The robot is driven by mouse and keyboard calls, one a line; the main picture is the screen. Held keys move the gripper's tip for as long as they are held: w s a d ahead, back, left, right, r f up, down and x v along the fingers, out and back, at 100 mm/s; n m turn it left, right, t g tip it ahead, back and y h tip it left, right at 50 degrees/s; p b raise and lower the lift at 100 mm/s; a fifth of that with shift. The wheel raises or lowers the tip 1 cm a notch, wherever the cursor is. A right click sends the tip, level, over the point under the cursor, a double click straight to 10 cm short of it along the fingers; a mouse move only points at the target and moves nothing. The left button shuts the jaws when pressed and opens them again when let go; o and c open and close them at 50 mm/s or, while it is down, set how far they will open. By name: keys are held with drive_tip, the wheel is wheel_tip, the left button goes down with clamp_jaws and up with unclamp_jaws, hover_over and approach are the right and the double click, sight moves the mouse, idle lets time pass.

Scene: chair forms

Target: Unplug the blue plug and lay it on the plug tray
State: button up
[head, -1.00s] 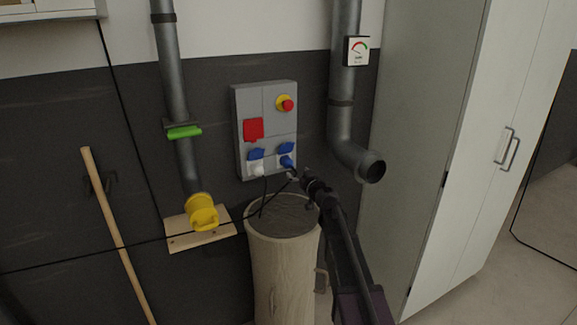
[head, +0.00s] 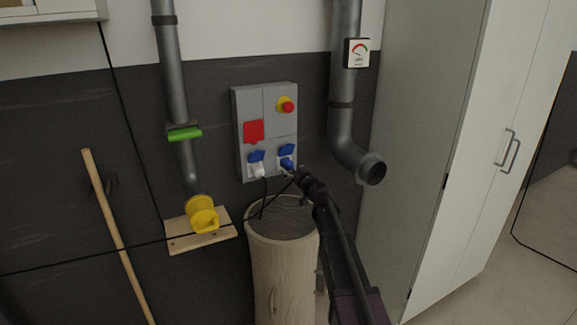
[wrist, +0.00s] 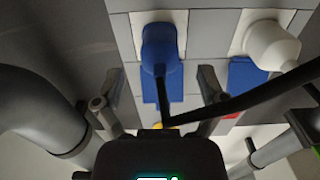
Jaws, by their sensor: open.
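The blue plug (head: 287,164) sits in the lower right socket of the grey wall box, below a raised blue lid. In the wrist view the blue plug (wrist: 158,48) is still in its socket, with a black cord running from it. My gripper (head: 299,176) is close in front of it. In the wrist view my gripper (wrist: 157,95) is open, one finger on either side of the cord, apart from the plug body. I cannot clearly make out a plug tray; the dark top (head: 283,220) of a wood-grained round stand lies below the box.
A white plug (head: 258,172) sits in the neighbouring socket. The box (head: 240,120) also carries a red cover and a red button. A grey pipe (head: 370,168) ends close right of my arm. A wooden ledge (head: 180,243) lies left, under a yellow cap (head: 205,219). Black cords cross nearby.

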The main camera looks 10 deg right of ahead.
sight(288, 165)
drive_tip(key=shift+x, duration=2.4)
clamp_jaws()
drive_tip(key=shift+s, duration=0.2)
drive_tip(key=shift+v, duration=0.85)
drive_tip(key=shift+s+d, duration=0.1)
drive_tip(key=shift+d, duration=0.05)
drive_tip(key=shift+s+d, duration=0.2)
drive_tip(key=shift+s, duration=0.45)
